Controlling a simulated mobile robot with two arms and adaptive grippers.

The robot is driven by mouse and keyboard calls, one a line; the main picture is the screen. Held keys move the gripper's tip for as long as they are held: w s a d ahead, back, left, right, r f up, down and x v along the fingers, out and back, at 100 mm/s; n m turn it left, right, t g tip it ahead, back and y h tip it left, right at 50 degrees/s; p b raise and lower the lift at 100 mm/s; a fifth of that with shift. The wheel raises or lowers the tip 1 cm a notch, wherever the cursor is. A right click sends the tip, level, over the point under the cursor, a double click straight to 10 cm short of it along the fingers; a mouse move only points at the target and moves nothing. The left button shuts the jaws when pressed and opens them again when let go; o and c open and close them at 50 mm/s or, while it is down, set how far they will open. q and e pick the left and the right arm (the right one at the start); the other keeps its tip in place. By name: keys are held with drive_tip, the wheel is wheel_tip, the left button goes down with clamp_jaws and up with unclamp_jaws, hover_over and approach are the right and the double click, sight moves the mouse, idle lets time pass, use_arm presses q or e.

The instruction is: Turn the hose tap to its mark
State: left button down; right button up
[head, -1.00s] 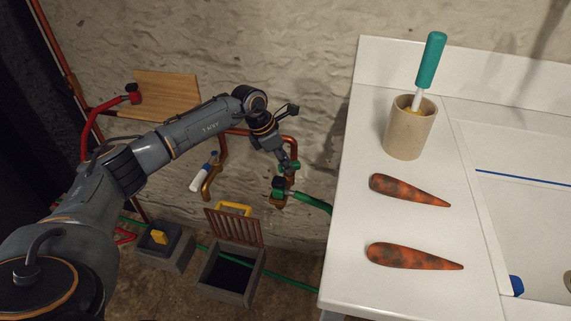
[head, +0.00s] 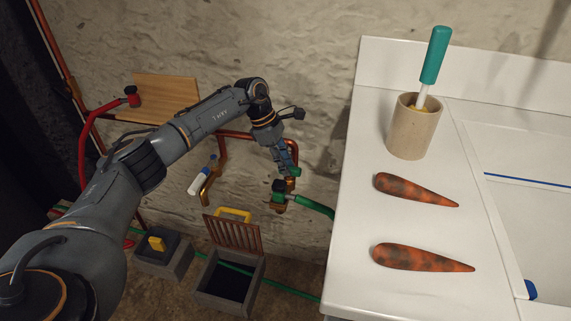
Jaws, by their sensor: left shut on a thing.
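My left gripper (head: 289,170) reaches down from above and is shut on the tap's small green handle. The fingers cover most of the handle, and its mark is too small to make out. My right gripper is out of view.
The white counter (head: 345,268) close on the right holds two dirty carrots (head: 415,189) (head: 423,257) and a beige pot (head: 414,126) with a green-handled tool. Below left are an open grey drain box (head: 228,281) and its leaning brown grate (head: 232,233). A white-and-blue bottle-like thing (head: 199,184) hangs by the pipe.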

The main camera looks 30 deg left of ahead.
use_arm(q)
drive_tip(key=c, duration=1.2)
unclamp_jaws()
drive_tip(key=shift+o, duration=0.2)
drive_tip(key=v, duration=1.2)
